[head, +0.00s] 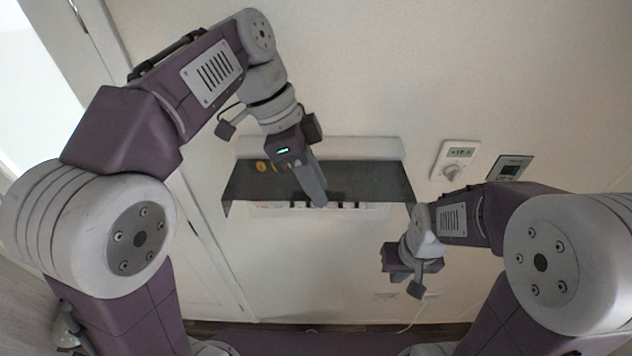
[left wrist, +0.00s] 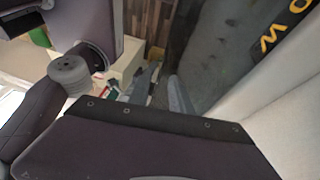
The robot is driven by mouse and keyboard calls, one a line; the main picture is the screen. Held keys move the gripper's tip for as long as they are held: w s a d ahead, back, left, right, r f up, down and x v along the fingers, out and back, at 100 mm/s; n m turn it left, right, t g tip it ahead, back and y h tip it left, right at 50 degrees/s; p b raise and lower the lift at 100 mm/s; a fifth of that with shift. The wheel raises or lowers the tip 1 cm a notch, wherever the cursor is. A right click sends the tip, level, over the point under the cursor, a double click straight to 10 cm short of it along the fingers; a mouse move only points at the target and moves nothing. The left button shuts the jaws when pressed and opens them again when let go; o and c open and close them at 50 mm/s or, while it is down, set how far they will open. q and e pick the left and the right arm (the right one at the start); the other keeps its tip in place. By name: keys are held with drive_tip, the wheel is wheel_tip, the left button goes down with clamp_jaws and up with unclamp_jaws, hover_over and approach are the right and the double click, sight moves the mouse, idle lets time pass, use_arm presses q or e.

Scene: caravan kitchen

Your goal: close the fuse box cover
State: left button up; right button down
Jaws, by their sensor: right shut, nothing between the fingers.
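The fuse box (head: 365,147) is a white housing on the wall, with a row of dark switches showing below the cover's edge. Its dark, smoky cover (head: 370,182) is raised and sticks out from the wall. Yellow lettering on the cover shows large in the left wrist view (left wrist: 215,65). My left gripper (head: 318,200) reaches over the cover, its fingers pointing down near the front edge; contact cannot be told. In the left wrist view its two fingers (left wrist: 163,95) stand apart with nothing between them. My right gripper (head: 414,292) is shut and empty, below and right of the cover.
A white thermostat (head: 454,160) and a dark panel (head: 509,168) are on the wall to the right. A door frame (head: 190,240) runs along the left. The wall below the box is mostly clear, with an outlet and cable low down.

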use_arm(q)
drive_tip(key=shift+s+a+r, duration=0.1)
drive_tip(key=shift+s, duration=0.3)
drive_tip(key=shift+c, duration=0.3)
clamp_jaws()
drive_tip(key=shift+w, duration=0.35)
drive_tip(key=shift+s, duration=0.1)
